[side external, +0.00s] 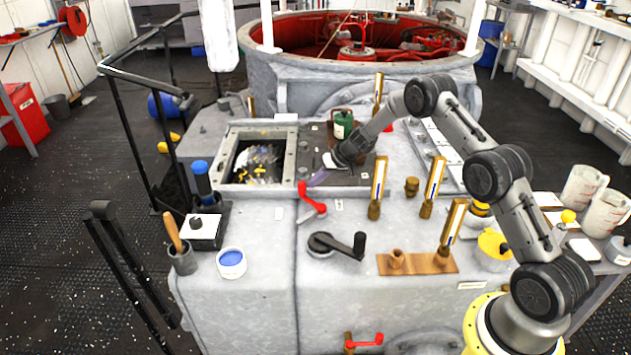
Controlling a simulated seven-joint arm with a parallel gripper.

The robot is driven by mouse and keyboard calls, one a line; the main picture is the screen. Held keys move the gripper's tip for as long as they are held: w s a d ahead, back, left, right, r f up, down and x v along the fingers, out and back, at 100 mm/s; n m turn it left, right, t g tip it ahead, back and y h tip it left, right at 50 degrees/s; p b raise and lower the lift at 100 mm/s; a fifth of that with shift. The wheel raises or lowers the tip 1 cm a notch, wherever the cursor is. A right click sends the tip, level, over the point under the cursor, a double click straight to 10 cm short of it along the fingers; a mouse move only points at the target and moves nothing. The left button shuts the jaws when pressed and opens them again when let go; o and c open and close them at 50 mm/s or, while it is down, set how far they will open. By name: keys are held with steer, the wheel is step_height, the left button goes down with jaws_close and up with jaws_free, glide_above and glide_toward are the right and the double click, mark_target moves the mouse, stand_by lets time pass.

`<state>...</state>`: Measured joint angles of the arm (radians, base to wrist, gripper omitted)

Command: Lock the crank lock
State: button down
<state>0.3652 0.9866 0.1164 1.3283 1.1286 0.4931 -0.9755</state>
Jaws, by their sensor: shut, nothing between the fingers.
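Two cranks stand on the grey metal housing (262,268) in the side external view. One is a red crank handle (314,207), set on the top near the open hatch. The other is a black crank (337,246), nearer the front, with its arm pointing right and a raised black grip at its end. I cannot tell from the picture which one is the crank lock. My gripper (318,177) is shut and empty. It is above the housing, just behind the red crank and apart from the black one. Its fingertips are small and tilted down to the left.
An open square hatch (233,184) with small parts inside lies left of my gripper. A green canister (343,124) stands behind it. Upright brass-framed gauges (379,182) rise to the right. A blue-topped pot (231,263) stands front left. Another red handle (364,342) is low on the front face.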

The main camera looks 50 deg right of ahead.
mark_target(306, 197)
steer(key=shift+w+a+n, duration=0.1)
steer(key=shift+a+n, duration=0.15)
steer(key=shift+n, duration=0.25)
steer(key=shift+w+a+n+g+y, duration=0.2)
steer(key=shift+a+n+g+y, duration=0.35)
steer(key=shift+n+y, duration=0.4)
steer(key=a+n+g+y, duration=0.1)
steer(key=n, duration=0.1)
steer(key=shift+w+a+n, duration=0.1)
steer(key=shift+a+n, duration=0.05)
steer(key=shift+n, duration=0.2)
steer(key=shift+a+n+g+y, duration=0.25)
steer(key=shift+a+n+g, duration=0.4)
steer(key=shift+n, duration=0.45)
steer(key=shift+a, duration=0.35)
steer(key=shift+r, duration=0.15)
steer(key=v, duration=1)
steer(key=shift+d, duration=0.2)
